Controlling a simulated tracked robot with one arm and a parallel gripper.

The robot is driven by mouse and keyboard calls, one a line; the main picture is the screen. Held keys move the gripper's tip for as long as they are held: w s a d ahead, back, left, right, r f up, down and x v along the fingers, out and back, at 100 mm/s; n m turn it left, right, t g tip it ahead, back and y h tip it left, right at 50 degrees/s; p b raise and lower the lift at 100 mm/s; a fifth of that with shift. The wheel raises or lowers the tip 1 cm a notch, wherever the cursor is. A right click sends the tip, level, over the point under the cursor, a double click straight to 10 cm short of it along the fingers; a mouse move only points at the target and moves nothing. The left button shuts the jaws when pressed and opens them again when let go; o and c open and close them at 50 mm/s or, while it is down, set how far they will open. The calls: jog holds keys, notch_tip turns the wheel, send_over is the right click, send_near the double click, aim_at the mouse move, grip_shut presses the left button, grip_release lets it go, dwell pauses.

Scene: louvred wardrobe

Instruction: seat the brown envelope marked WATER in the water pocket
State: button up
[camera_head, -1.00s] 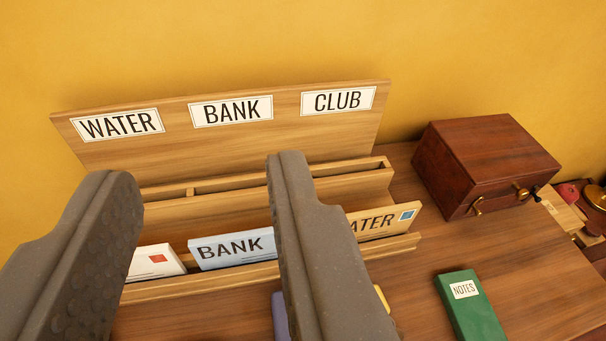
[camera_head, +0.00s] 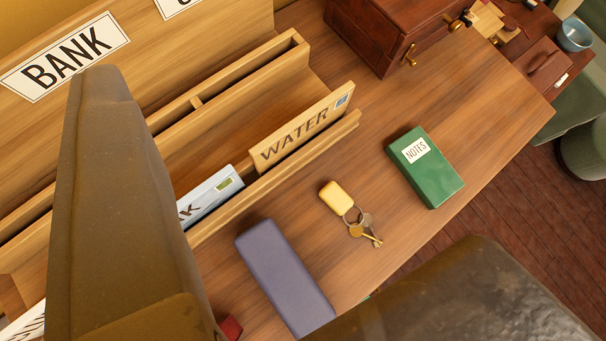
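The brown envelope marked WATER (camera_head: 299,131) stands in the front trough of the wooden letter rack (camera_head: 345,127), at its right end, with a blue stamp at its upper right corner. My gripper (camera_head: 290,162) is open and empty, its two fingers wide apart. The left finger covers part of the rack, and the right finger is low in the picture. The envelope shows between them, apart from both. The WATER label and the pocket below it are out of view or hidden behind the left finger. The BANK label (camera_head: 65,57) is at upper left.
A blue BANK envelope (camera_head: 212,196) stands left of the brown one in the trough. A purple case (camera_head: 285,278), keys with a yellow tag (camera_head: 336,197) and a green NOTES book (camera_head: 425,167) lie before the rack. A dark wooden box (camera_head: 385,35) stands behind right.

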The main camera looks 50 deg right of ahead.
jog(key=w+d+f+m+g+p, duration=0.5)
jog(key=w+d+m+g+p, duration=0.1)
jog(key=d+m+p, duration=0.15)
jog(key=m+g+y+p, duration=0.1)
jog(key=m+g+p, duration=0.55)
jog(key=p, duration=0.25)
send_over(304, 115)
notch_tip(304, 115, down, 6)
jog(key=f, duration=0.5)
jog(key=f+p, duration=0.1)
jog(key=f, duration=0.2)
jog(key=shift+s+f, duration=0.15)
jog(key=shift+s, duration=0.15)
jog(key=shift+w+f+p, duration=0.15)
jog(key=shift+f+p, duration=0.3)
jog(key=shift+f, duration=0.85)
jog(key=shift+w+f+p, duration=0.15)
jog(key=shift+f+p, duration=0.3)
jog(key=shift+f, duration=0.8)
grip_shut()
